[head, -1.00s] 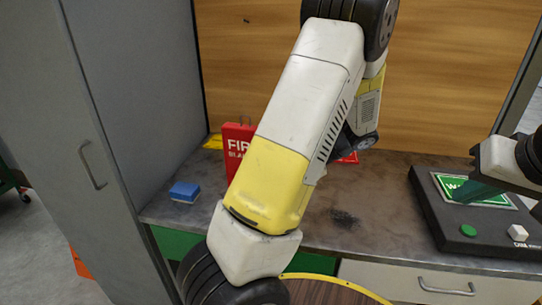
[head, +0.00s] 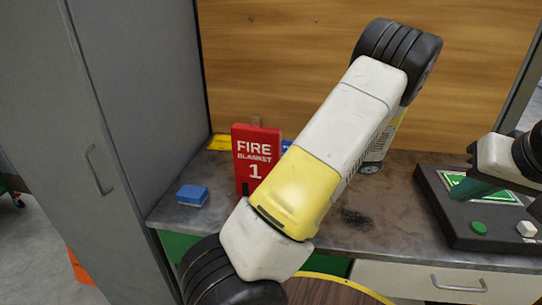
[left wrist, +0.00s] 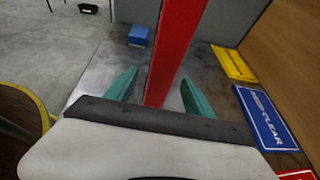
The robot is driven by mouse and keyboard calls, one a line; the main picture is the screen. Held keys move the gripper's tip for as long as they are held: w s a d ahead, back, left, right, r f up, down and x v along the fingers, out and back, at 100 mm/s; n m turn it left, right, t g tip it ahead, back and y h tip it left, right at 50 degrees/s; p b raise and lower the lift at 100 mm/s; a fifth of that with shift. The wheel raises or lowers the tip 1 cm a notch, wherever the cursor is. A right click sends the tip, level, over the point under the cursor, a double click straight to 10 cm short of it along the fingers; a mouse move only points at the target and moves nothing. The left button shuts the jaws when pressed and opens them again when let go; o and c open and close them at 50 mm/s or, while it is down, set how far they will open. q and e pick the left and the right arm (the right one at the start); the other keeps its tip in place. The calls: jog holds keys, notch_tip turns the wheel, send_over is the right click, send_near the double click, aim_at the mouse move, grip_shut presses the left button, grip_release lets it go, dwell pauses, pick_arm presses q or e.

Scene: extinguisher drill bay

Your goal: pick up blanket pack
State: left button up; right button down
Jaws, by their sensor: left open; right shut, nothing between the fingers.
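The red blanket pack (head: 254,160), lettered FIRE BLANKET 1, stands upright on the bench in the head view. My left arm hides its lower right part. In the left wrist view the pack (left wrist: 178,45) rises as a narrow red slab between the two teal fingers of my left gripper (left wrist: 157,79). The fingers are open, one on each side, with gaps visible. In the head view my left gripper is hidden behind my arm. My right gripper (head: 478,188) is shut and empty over the dark panel at the right.
A blue block (head: 192,195) lies left of the pack. A yellow sign (left wrist: 233,63) and a blue CLEAR sign (left wrist: 264,118) lie near the wooden back wall (head: 300,50). A grey cabinet (head: 120,130) bounds the left. The dark panel (head: 445,215) carries a green button (head: 479,228).

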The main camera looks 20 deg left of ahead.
aim_at(262, 175)
pick_arm(q)
jog(key=x, duration=0.8)
jog(key=shift+r, duration=0.2)
jog(key=shift+c, duration=0.4)
grip_shut()
dwell(0.7)
